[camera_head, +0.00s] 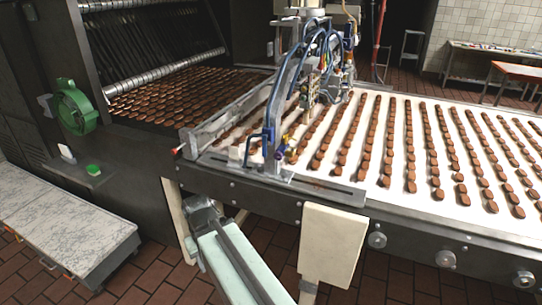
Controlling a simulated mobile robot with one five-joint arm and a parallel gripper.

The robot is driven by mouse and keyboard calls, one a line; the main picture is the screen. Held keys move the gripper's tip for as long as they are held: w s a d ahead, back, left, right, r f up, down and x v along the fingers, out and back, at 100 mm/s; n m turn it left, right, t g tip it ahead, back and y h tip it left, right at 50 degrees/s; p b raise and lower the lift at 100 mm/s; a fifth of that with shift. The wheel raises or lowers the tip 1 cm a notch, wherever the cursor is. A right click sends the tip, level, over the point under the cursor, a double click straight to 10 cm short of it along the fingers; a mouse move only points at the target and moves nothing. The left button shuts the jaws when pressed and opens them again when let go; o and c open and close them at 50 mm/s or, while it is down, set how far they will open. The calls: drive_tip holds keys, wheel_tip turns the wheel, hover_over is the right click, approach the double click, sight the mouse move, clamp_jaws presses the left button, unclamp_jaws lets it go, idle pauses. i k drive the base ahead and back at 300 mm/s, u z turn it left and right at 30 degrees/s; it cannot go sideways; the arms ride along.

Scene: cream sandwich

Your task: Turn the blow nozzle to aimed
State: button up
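A nozzle assembly with blue hoses (318,50) stands on a metal bracket over the front left part of the conveyor. Small blue, yellow and metal fittings sit low on it, just above the rows of biscuits. I cannot tell which of these is the blow nozzle itself, or which way it points. I make out no gripper fingers in this view.
The white conveyor belt (460,205) carries several rows of brown biscuits. A dark oven-like machine with a green handwheel (75,107) and a green button (93,170) stands at left. A marble-topped cabinet (62,225) is lower left. Tiled floor (160,275) shows in front.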

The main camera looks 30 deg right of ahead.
sight(286, 139)
drive_tip(key=u, duration=1.95)
drive_tip(key=k, duration=1.7)
drive_tip(key=z, duration=0.9)
drive_tip(key=i, duration=1)
drive_tip(key=u, duration=0.05)
